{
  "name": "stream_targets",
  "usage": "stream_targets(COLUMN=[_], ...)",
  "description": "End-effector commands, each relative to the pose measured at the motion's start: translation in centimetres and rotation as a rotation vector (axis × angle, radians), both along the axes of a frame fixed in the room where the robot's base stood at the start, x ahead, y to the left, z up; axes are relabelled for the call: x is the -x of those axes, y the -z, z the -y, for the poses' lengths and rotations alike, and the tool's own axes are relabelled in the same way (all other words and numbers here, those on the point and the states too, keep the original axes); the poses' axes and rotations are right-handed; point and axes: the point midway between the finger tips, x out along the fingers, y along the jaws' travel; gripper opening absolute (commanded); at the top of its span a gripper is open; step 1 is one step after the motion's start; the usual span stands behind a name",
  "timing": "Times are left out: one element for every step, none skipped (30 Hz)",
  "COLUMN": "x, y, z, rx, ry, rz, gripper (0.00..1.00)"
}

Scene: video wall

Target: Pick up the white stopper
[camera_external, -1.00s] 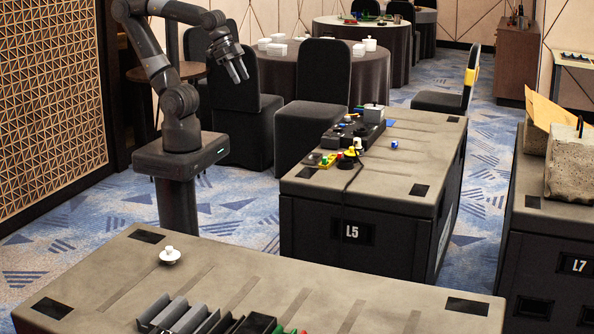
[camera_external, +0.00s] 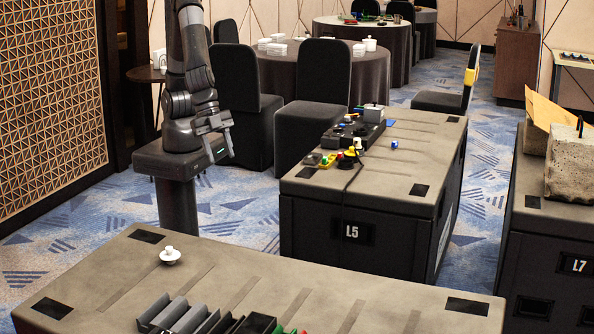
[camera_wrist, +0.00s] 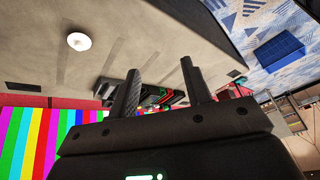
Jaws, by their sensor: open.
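The white stopper (camera_external: 170,255) is a small round disc with a knob on top. It sits on the near grey case top (camera_external: 215,262), left of the dark slotted rack. In the wrist view it is a white disc (camera_wrist: 79,41) at the upper left, clear of my fingers. My gripper (camera_external: 227,142) hangs beside my column, behind and above the near case, apart from the stopper. In the wrist view my gripper (camera_wrist: 160,82) shows two separated dark fingers with nothing held between them.
A dark slotted rack (camera_external: 190,318) with green and red items stands at the case's front edge. Another case, L5 (camera_external: 352,232), carries a dark device and small coloured parts. The case top around the stopper is clear. A colour-striped panel (camera_wrist: 30,140) shows at lower left.

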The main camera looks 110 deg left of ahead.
Motion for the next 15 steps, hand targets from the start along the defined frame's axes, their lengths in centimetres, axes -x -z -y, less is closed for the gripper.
stream_targets(x=[0.9, 1.5, 2.3, 2.9, 3.5, 4.4, 5.0, 5.6, 6.4, 6.8, 7.3, 7.8, 8.1, 8.4, 8.6], y=[1.8, 2.7, 3.9, 4.7, 5.5, 6.6, 7.3, 8.0, 8.8, 9.3, 9.8, 10.2, 10.6, 10.8, 11.1], z=[2.7, 4.1, 5.9, 7.2, 8.5, 9.9, 11.0, 11.9, 12.9, 13.6, 14.2, 14.8, 15.2, 15.5, 15.7], rx=[0.002, 0.007, 0.012, 0.017, 0.021, 0.027, 0.032, 0.036, 0.039, 0.044, 0.047, 0.050, 0.052, 0.053, 0.055], ry=[0.044, 0.066, 0.095, 0.114, 0.135, 0.157, 0.174, 0.188, 0.205, 0.216, 0.225, 0.235, 0.240, 0.245, 0.250], rz=[-0.017, -0.023, -0.032, -0.039, -0.046, -0.056, -0.061, -0.069, -0.077, -0.081, -0.086, -0.091, -0.095, -0.097, -0.099], gripper=[0.45, 0.45, 0.45, 0.45, 0.45, 0.45, 0.45, 0.45, 0.45, 0.45, 0.45, 0.45, 0.45, 0.45, 0.45])
